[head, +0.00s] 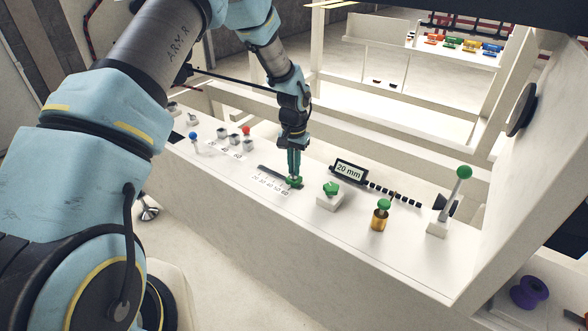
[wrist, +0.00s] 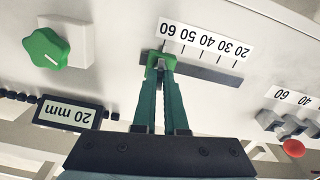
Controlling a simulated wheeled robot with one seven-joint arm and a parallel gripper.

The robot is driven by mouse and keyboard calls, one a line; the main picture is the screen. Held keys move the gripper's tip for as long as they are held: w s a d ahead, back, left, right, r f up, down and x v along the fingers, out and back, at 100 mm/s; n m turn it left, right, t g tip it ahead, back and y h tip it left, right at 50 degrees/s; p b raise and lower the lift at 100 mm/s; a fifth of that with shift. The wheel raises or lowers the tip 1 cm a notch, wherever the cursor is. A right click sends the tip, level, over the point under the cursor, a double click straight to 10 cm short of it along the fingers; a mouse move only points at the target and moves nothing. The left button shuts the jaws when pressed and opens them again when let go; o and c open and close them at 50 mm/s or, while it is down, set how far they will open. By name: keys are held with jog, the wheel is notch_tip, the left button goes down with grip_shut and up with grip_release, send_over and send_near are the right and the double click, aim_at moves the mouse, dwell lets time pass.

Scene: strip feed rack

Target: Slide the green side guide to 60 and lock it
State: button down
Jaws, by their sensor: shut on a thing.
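The green side guide (head: 297,182) sits on a dark slotted rail (head: 270,173) beside a printed scale (head: 268,184) marked 20 to 60. In the wrist view the green guide (wrist: 152,59) is at the 60 end of the scale (wrist: 207,42). My gripper (head: 293,177) points down and is shut on the guide; its fingers (wrist: 160,70) hide part of it. A green knob (head: 331,187) on a white block stands to the right of the guide. The knob (wrist: 46,48) shows a white line in the wrist view.
A display (head: 348,170) reads 20 mm. A green-topped yellow post (head: 382,216) and a green-balled lever (head: 459,190) stand further right. Left are a red button (head: 246,130), grey blocks and a blue-topped lever (head: 193,136). The panel's front strip is clear.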

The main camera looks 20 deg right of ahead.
jog(key=shift+m, duration=0.5)
jog(key=c, duration=1)
grip_release()
jog(key=shift+o, duration=0.2)
jog(key=shift+r, duration=0.1)
notch_tip(320, 180, up, 11)
jog(key=b, duration=0.2)
jog(key=shift+f+b, duration=0.2)
jog(key=shift+b, duration=0.1)
